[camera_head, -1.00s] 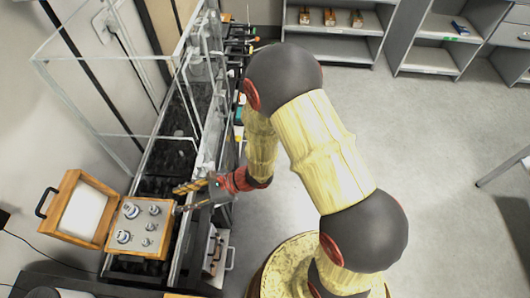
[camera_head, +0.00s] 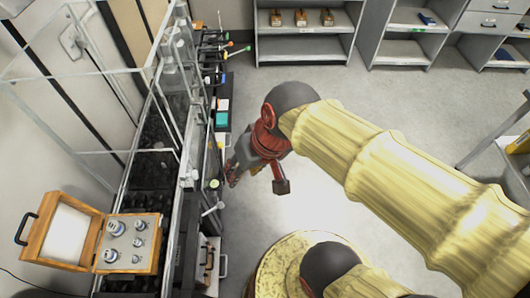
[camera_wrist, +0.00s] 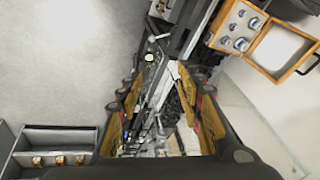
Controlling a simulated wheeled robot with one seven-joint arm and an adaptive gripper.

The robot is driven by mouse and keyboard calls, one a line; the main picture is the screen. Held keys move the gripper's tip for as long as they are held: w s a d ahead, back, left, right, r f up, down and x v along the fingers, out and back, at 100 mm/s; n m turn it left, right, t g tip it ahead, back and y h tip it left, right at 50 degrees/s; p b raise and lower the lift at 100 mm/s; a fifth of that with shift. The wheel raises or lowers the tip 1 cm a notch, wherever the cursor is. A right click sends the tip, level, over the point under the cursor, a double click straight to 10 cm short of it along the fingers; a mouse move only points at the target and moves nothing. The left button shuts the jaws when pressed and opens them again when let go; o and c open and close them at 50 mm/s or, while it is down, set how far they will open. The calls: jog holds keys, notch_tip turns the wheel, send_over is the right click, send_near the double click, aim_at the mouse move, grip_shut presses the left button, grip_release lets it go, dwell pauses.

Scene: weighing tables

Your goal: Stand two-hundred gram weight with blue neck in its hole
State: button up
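An open wooden case (camera_head: 152,262) stands on the dark bench at lower left, with several metal weights (camera_head: 117,228) upright in its grey panel. Some look bluish, but I cannot tell which has the blue neck. The case also shows at the upper right of the wrist view (camera_wrist: 212,37), with its weights (camera_wrist: 256,23) in it. My gripper (camera_head: 232,178) is right of the bench edge, up and to the right of the case and well apart from it. In the wrist view its two fingers (camera_wrist: 160,125) stand wide apart, with no held object visible between them.
Clear glass or plastic panels (camera_head: 165,90) rise along the bench behind the case. Tools with coloured handles (camera_head: 228,45) and a small yellow-green-topped item (camera_head: 214,184) lie along the bench's right side. Grey shelves (camera_head: 305,50) stand at the back. The floor (camera_head: 345,95) is open.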

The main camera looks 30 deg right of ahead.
jog(key=d+r+n+t+h, duration=0.1)
jog(key=d+r+t+h, duration=0.1)
jog(key=d+r, duration=0.2)
jog(key=shift+s+d, duration=0.3)
jog(key=shift+d, duration=0.4)
jog(key=shift+a, duration=0.2)
jog(key=shift+c, duration=0.8)
